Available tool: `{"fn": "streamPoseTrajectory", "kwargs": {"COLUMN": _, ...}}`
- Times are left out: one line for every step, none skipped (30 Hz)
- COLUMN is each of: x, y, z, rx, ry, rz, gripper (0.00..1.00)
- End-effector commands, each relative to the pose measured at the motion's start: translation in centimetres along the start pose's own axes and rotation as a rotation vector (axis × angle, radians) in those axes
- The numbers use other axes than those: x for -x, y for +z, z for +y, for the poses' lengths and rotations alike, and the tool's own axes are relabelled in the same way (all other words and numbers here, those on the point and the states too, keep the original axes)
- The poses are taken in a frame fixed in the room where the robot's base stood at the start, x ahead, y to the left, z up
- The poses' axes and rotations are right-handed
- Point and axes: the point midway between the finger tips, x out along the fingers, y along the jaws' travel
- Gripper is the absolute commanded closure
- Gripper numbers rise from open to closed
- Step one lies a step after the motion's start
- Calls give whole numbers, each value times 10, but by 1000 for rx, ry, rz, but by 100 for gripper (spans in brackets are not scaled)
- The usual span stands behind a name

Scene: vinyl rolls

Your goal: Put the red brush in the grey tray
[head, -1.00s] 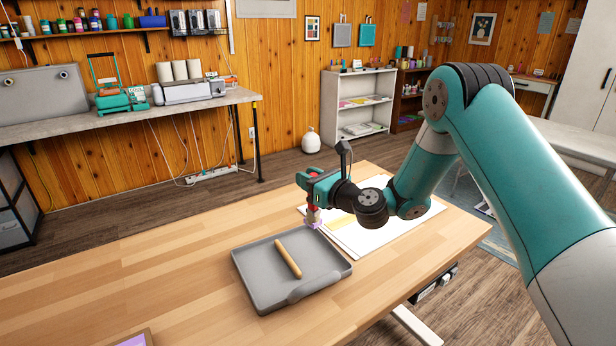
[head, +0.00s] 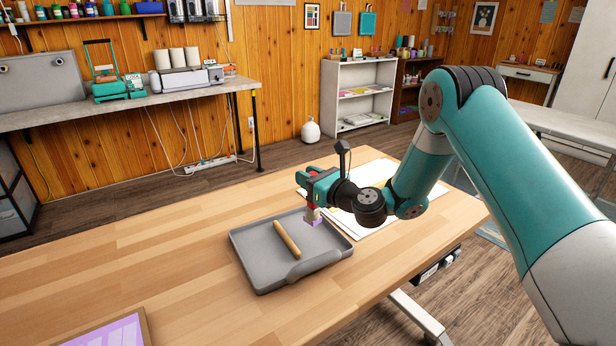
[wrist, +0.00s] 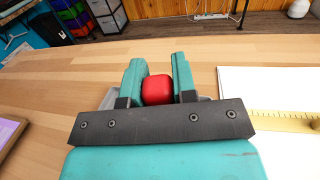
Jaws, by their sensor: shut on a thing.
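My gripper (head: 312,192) is shut on the red brush (head: 312,214). The brush hangs with its pale bristles down and their tips look purple. In the wrist view the rounded red handle end (wrist: 157,90) sits between the two teal fingers. The grey tray (head: 257,262) lies on the wooden table, and the brush shows over its far right corner. I cannot tell exactly how high the bristles are above it. In the wrist view only bits of the tray show beside the fingers.
A tan wooden rod (head: 287,240) lies in the middle of the tray, with bare floor on both sides. White sheets (head: 375,222) lie right of the tray behind my wrist. A purple framed panel (head: 115,330) lies at the near left. The table's left part is clear.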

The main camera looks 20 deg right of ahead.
Motion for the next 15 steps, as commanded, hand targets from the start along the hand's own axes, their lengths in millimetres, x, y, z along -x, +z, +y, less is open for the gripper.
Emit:
{"fn": "streamPoseTrajectory", "kwargs": {"x": 0, "y": 0, "z": 0, "rx": 0, "ry": 0, "rz": 0, "gripper": 100}}
{"fn": "streamPoseTrajectory", "kwargs": {"x": 0, "y": 0, "z": 0, "rx": 0, "ry": 0, "rz": 0, "gripper": 100}}
{"fn": "streamPoseTrajectory", "kwargs": {"x": 0, "y": 0, "z": 0, "rx": 0, "ry": 0, "rz": 0, "gripper": 100}}
{"fn": "streamPoseTrajectory", "kwargs": {"x": 0, "y": 0, "z": 0, "rx": 0, "ry": 0, "rz": 0, "gripper": 100}}
{"fn": "streamPoseTrajectory", "kwargs": {"x": 0, "y": 0, "z": 0, "rx": 0, "ry": 0, "rz": 0, "gripper": 100}}
{"fn": "streamPoseTrajectory", "kwargs": {"x": 0, "y": 0, "z": 0, "rx": 0, "ry": 0, "rz": 0, "gripper": 100}}
{"fn": "streamPoseTrajectory", "kwargs": {"x": 0, "y": 0, "z": 0, "rx": 0, "ry": 0, "rz": 0, "gripper": 100}}
{"fn": "streamPoseTrajectory", "kwargs": {"x": 0, "y": 0, "z": 0, "rx": 0, "ry": 0, "rz": 0, "gripper": 100}}
{"fn": "streamPoseTrajectory", "kwargs": {"x": 0, "y": -1, "z": 0, "rx": 0, "ry": 0, "rz": 0, "gripper": 100}}
{"fn": "streamPoseTrajectory", "kwargs": {"x": 0, "y": -2, "z": 0, "rx": 0, "ry": 0, "rz": 0, "gripper": 100}}
{"fn": "streamPoseTrajectory", "kwargs": {"x": 0, "y": -3, "z": 0, "rx": 0, "ry": 0, "rz": 0, "gripper": 100}}
{"fn": "streamPoseTrajectory", "kwargs": {"x": 0, "y": -4, "z": 0, "rx": -1, "ry": 0, "rz": 1, "gripper": 100}}
{"fn": "streamPoseTrajectory", "kwargs": {"x": 0, "y": -5, "z": 0, "rx": -1, "ry": 0, "rz": 1, "gripper": 100}}
{"fn": "streamPoseTrajectory", "kwargs": {"x": 0, "y": -7, "z": 0, "rx": -1, "ry": 0, "rz": 1, "gripper": 100}}
{"fn": "streamPoseTrajectory", "kwargs": {"x": 0, "y": -8, "z": 0, "rx": -1, "ry": 0, "rz": 1, "gripper": 100}}
